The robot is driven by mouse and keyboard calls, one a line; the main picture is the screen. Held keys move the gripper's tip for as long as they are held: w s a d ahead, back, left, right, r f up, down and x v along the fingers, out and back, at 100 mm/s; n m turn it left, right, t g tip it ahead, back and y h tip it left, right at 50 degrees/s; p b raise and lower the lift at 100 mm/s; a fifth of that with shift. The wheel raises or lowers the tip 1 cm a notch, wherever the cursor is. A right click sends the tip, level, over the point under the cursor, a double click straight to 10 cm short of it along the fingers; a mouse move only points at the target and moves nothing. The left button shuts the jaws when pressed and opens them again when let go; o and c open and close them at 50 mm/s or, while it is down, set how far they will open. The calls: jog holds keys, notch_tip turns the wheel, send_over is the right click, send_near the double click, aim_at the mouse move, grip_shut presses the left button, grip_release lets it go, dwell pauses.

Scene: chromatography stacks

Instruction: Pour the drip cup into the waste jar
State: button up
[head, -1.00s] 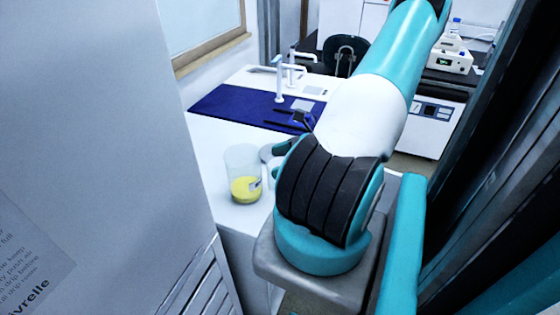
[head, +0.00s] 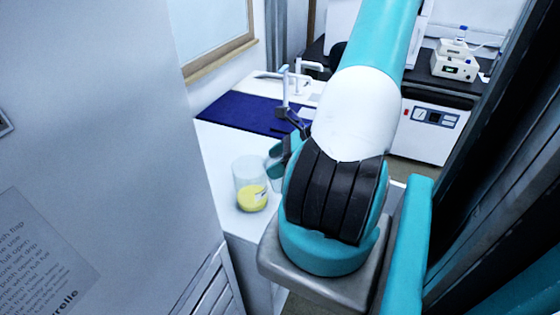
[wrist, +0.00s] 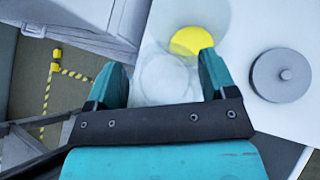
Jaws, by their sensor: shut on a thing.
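The waste jar (head: 250,175) is a clear, upright vessel with yellow liquid in its bottom, standing on the white counter. It also shows at the top of the wrist view, with its yellow liquid (wrist: 190,41). My gripper (wrist: 160,82) is shut on the drip cup (wrist: 166,80), a clear, nearly colourless cup between the two teal fingers. In the wrist view the cup overlaps the near side of the jar; whether they touch I cannot tell. In the head view my gripper (head: 277,160) is just right of the jar, mostly hidden by my wrist. The cup's contents are not clear.
A grey round lid-like disc with a knob (wrist: 283,75) lies on the counter right of the jar in the wrist view. A dark blue mat (head: 245,112) and a stand (head: 284,90) are behind. A large grey panel (head: 95,150) closes off the left.

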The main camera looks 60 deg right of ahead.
jog(key=shift+w+r+g+p, duration=0.3)
jog(key=shift+w+r+g, duration=0.05)
jog(key=shift+w+g, duration=0.05)
jog(key=shift+p, duration=0.35)
jog(key=shift+w+r+g+p, duration=0.4)
jog(key=shift+r+p, duration=0.3)
jog(key=shift+p, duration=0.65)
jog(key=shift+w+a+r+m+g+p, duration=0.1)
jog(key=shift+w+m+g+p, duration=0.2)
jog(key=shift+p, duration=0.35)
jog(key=shift+w+g+h+p, duration=0.1)
jog(key=shift+g+h+p, duration=0.2)
jog(key=shift+g+p, duration=0.6)
jog(key=shift+f, duration=0.25)
jog(key=shift+w+g+p, duration=0.15)
jog(key=shift+g+p, duration=0.15)
jog(key=shift+p, duration=0.4)
jog(key=shift+m, duration=0.3)
